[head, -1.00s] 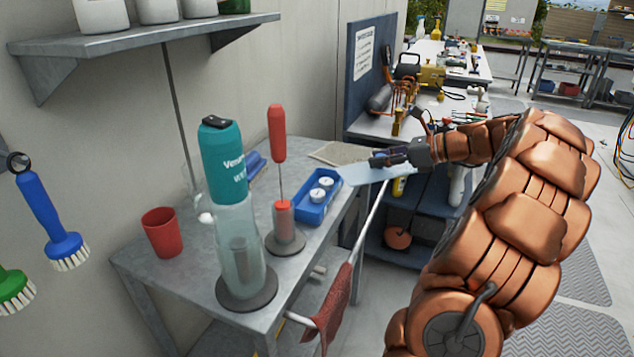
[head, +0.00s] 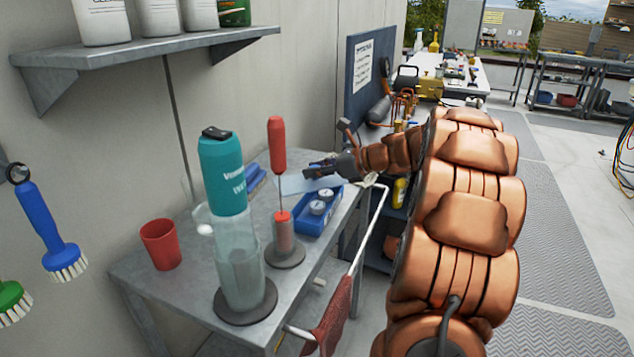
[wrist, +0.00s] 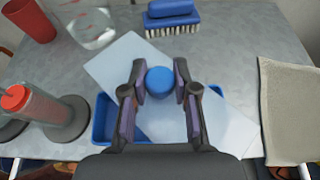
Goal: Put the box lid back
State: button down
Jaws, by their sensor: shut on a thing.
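The lid is a pale, see-through flat sheet (head: 292,184) with a round blue knob (wrist: 160,82). My gripper (head: 318,171) is shut on the knob; in the wrist view the fingers (wrist: 160,88) stand on either side of it. The blue box (head: 312,226) sits on the grey table with two round white-faced gauges (head: 317,207) in it. The lid hangs over the far part of the box and the table behind, turned at an angle to the box in the wrist view (wrist: 115,65). Its exact height is unclear.
A red-handled tool (head: 277,145) in its stand and a teal bottle (head: 222,175) on a clear vessel stand left of the box. A red cup (head: 160,244) is farther left. A blue brush (wrist: 172,22) and a cloth (wrist: 288,110) lie near the lid.

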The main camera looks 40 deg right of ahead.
aim_at(323, 180)
jog(key=shift+s+f, duration=0.1)
jog(key=shift+f, duration=1.6)
jog(key=shift+f, duration=0.4)
jog(key=c, duration=0.9)
grip_release()
jog(key=shift+s+d+r, duration=0.1)
jog(key=shift+d+r, duration=0.05)
jog(key=shift+r, duration=0.3)
jog(key=v, duration=1.1)
jog(key=shift+s+d+r, duration=0.15)
jog(key=shift+s+r, duration=0.05)
jog(key=shift+s, duration=0.1)
